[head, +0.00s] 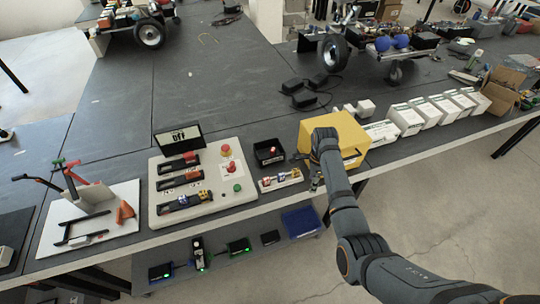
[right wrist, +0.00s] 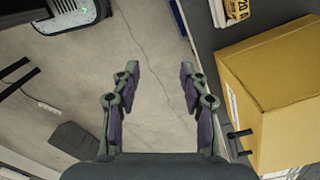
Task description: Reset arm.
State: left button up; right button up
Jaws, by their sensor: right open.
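My right arm (head: 350,220) reaches in from the lower right of the head view and bends down at the wrist, in front of the yellow box (head: 308,127). My right gripper (head: 317,183) hangs at the table's front edge and is partly hidden by the arm. In the right wrist view the gripper (right wrist: 158,75) is open and empty, its two fingers wide apart over bare floor. The yellow box (right wrist: 280,85) stands close to the right of the fingers there, apart from them. My left gripper does not show.
A panel with buttons and a display (head: 228,205) and a small black tray (head: 268,151) lie left of the arm. White boxes (head: 405,118) line the table on the right. A blue bin (head: 300,221) sits on the lower shelf. The table's back middle is mostly clear.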

jog(key=shift+s+a, duration=0.1)
jog(key=s+d+f+n+b, duration=0.1)
jog(key=s+f+n, duration=0.3)
jog(key=f, duration=0.5)
jog(key=s+d+f+n+b, duration=0.2)
jog(key=s+f, duration=0.4)
jog(key=f, duration=0.4)
jog(key=s+d+f+n+b, duration=0.1)
jog(key=s+f+n, duration=0.2)
jog(key=s+f, duration=0.45)
jog(key=s+d+f+n+b, duration=0.1)
jog(key=s+f+n, duration=0.3)
jog(key=s, duration=0.5)
jog(key=s+d+f+n+b, duration=0.1)
jog(key=s+d+f+n, duration=0.1)
jog(key=s+f, duration=0.5)
jog(key=s+d+f+n+t+b, duration=0.1)
jog(key=s+f+n, duration=0.4)
jog(key=s, duration=0.6)
jog(key=shift+s+d+f+n+h+b, duration=0.3)
jog(key=shift+d+f+h+b, duration=0.15)
jog(key=shift+d+f, duration=0.3)
jog(key=shift+w, duration=0.1)
